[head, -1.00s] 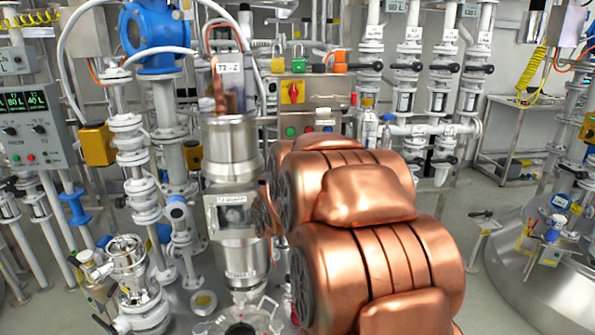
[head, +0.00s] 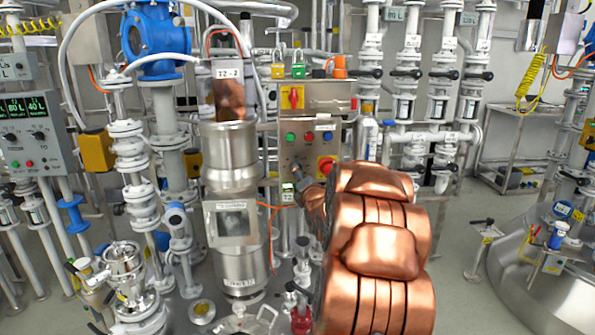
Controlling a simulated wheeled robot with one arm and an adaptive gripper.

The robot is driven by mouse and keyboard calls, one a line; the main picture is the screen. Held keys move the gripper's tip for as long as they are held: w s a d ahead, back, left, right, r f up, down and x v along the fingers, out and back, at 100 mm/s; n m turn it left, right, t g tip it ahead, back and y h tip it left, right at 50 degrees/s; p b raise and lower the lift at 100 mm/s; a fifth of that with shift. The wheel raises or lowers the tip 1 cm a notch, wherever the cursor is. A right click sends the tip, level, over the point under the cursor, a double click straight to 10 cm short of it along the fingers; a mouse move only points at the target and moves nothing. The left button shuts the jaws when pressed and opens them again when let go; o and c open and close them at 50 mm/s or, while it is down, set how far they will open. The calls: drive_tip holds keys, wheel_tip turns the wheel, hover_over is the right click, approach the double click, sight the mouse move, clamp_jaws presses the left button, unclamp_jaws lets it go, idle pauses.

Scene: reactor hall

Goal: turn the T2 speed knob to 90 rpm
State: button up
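A control panel (head: 287,155) stands behind the T2-2 vessel column (head: 230,150). It carries green, red and blue buttons and a red mushroom button (head: 326,165) on yellow. A small lit display (head: 288,188) sits at its lower left. My copper-coloured arm fills the centre right, and its narrow end reaches the lower part of this panel. My gripper (head: 303,176) shows there only as a small grey shape; its fingers are too small to read. I cannot make out the T2 speed knob or whether the gripper touches it.
A red-and-yellow switch (head: 292,97) and padlocks sit above the buttons. A grey box (head: 25,135) with readouts and knobs is at the left. White valve pipes (head: 410,80) stand behind.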

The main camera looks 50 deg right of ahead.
drive_tip(key=shift+p+x, duration=0.55)
drive_tip(key=shift+x, duration=1.95)
drive_tip(key=shift+c, duration=0.3)
drive_tip(key=c, duration=1.1)
drive_tip(key=shift+f+b, duration=0.1)
drive_tip(key=shift+b, duration=0.3)
